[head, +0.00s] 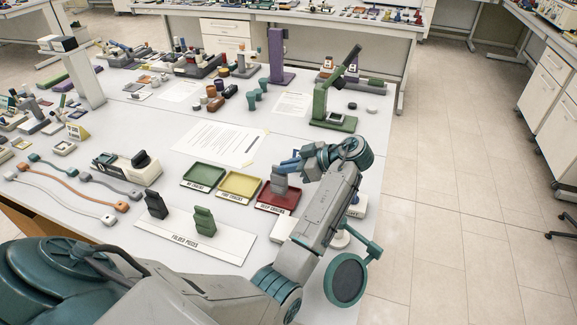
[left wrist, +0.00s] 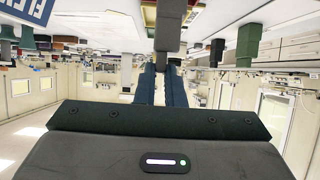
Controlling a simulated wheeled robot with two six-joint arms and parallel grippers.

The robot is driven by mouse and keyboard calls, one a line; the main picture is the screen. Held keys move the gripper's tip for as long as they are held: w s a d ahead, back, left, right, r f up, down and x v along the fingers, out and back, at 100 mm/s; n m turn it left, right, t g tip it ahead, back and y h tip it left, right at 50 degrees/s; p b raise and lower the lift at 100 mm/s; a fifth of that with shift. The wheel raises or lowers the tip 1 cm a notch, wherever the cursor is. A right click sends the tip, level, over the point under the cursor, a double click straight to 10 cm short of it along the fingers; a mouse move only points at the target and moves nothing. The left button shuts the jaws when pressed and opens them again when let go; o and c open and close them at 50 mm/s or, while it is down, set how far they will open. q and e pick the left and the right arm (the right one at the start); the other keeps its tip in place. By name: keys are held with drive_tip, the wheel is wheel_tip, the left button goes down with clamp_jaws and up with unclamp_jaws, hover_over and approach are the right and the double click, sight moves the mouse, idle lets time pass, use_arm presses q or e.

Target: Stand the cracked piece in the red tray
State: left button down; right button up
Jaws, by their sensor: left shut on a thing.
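My left gripper (head: 289,165) is shut on a grey piece (head: 280,184), which hangs upright below the fingers over the back part of the red tray (head: 268,201). I cannot tell whether its lower end touches the tray floor. In the left wrist view, the two dark blue fingers (left wrist: 162,84) close on the grey piece (left wrist: 170,28). Cracks on it are too small to see. My arm hides part of the red tray's right side. My right gripper is not in view.
A yellow tray (head: 240,184) and a green tray (head: 203,175) stand left of the red one. A white board (head: 225,247) in front bears a black piece (head: 156,205) and a green piece (head: 203,221). A green press (head: 332,118) stands behind.

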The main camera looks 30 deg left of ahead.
use_arm(q)
drive_tip(key=shift+f+b, duration=0.9)
drive_tip(key=shift+f, duration=0.25)
drive_tip(key=c, duration=1.5)
unclamp_jaws()
drive_tip(key=shift+r, duration=0.1)
drive_tip(key=shift+o, duration=0.2)
drive_tip(key=shift+r, duration=0.1)
